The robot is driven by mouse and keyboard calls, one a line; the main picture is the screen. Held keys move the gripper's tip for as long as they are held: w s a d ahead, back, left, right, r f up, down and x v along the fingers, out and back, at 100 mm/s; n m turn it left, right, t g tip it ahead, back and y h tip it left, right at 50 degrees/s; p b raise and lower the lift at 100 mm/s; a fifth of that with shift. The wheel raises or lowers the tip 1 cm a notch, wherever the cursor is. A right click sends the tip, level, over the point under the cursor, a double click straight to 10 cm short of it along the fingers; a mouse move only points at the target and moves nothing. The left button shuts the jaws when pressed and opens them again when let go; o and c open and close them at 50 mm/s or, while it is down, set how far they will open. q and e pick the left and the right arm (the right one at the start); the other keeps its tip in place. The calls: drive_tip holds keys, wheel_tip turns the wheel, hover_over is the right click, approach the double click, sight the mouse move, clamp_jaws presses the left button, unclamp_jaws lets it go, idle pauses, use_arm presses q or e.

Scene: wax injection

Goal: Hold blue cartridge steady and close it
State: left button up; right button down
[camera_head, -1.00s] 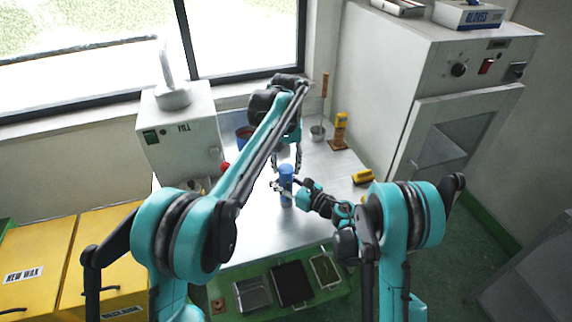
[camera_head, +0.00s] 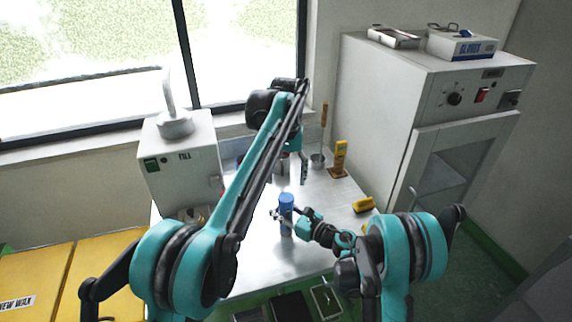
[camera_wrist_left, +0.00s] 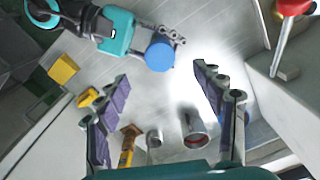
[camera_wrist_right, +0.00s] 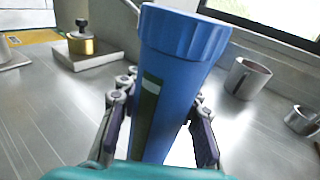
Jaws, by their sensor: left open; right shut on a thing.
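The blue cartridge (camera_head: 286,216) stands upright on the steel table. In the right wrist view a ridged blue cap (camera_wrist_right: 183,35) sits on top of the cartridge body (camera_wrist_right: 165,115), with a dark level window in its side. My right gripper (camera_wrist_right: 160,98) is shut around the body below the cap. My left gripper (camera_head: 303,172) is open and empty, above and behind the cartridge. In the left wrist view the round cap top (camera_wrist_left: 160,55) shows beyond the open fingertips of my left gripper (camera_wrist_left: 160,76), apart from them.
A white fill machine (camera_head: 178,150) stands at the left, its red-knobbed lever (camera_wrist_left: 290,8) near my left gripper. A metal cup (camera_wrist_left: 194,128) and small pot (camera_wrist_left: 154,138) stand behind. A white cabinet (camera_head: 425,90) bounds the right.

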use_arm(q)
wheel_tip(320, 180, up, 5)
drive_tip(key=shift+r, duration=0.1)
idle(0.3)
use_arm(e)
drive_tip(key=c, duration=1)
unclamp_jaws()
drive_tip(key=v, duration=1.2)
